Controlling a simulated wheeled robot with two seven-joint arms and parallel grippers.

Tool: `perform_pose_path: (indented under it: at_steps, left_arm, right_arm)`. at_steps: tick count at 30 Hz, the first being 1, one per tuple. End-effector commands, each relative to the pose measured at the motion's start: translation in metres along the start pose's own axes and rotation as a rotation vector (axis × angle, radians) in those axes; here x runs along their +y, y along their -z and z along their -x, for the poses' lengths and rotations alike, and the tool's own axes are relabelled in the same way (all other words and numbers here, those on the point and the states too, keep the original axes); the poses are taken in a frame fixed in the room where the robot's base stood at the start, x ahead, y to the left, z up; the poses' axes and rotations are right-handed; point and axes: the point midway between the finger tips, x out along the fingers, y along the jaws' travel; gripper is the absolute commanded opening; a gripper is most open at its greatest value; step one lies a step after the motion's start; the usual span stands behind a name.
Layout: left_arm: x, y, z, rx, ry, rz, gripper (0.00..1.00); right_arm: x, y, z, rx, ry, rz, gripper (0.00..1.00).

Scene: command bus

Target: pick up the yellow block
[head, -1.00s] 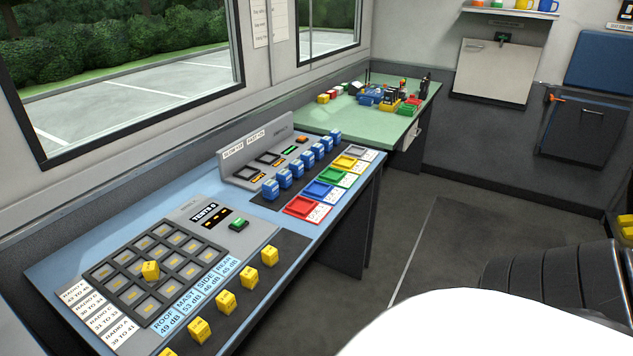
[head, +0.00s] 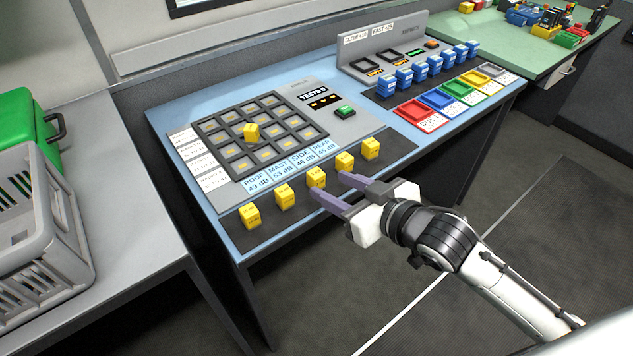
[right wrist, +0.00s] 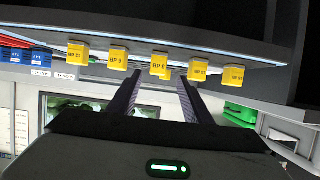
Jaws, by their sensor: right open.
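Several yellow blocks stand in a row on a dark strip at the console's front edge; the middle one is the yellow block (head: 316,178). Another yellow block (head: 251,132) sits in the dark grid. My right gripper (head: 328,183) is open and empty at the front edge, its fingertips close to the middle block. In the right wrist view, the middle yellow block (right wrist: 159,67) appears between the two fingers, past their tips. I cannot tell the exact gap. Which yellow block the task means is not clear from the pictures. My left gripper is not in view.
The neighbouring yellow blocks (head: 284,196) and (head: 345,161) stand close on either side. Blue blocks (head: 420,69) and coloured trays (head: 416,112) are at the console's right. A grey crate (head: 45,235) and a green box (head: 25,130) stand on the left counter. The floor in front is clear.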

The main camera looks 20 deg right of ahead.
Motion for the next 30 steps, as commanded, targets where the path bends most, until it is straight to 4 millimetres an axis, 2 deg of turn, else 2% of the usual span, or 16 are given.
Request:
perform_pose_path:
  at_steps: [3,8,16,25,26,30]
  left_arm:
    - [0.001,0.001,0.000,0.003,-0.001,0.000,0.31]
    - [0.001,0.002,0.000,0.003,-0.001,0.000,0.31]
    - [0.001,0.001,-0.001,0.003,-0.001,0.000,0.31]
    - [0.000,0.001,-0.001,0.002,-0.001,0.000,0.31]
    - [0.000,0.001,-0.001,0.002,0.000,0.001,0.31]
    - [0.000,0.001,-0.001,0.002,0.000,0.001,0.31]
  right_arm:
    - [0.000,0.001,-0.014,0.002,-0.001,0.000,0.45]
    - [0.001,0.002,-0.026,0.002,0.000,0.001,0.45]
    - [0.004,0.004,-0.065,0.001,0.000,0.001,0.45]
    - [0.004,0.003,-0.070,0.000,0.000,0.002,0.45]
    - [0.004,0.003,-0.070,0.000,0.000,0.002,0.44]
    - [0.004,0.003,-0.070,0.000,0.000,0.002,0.20]
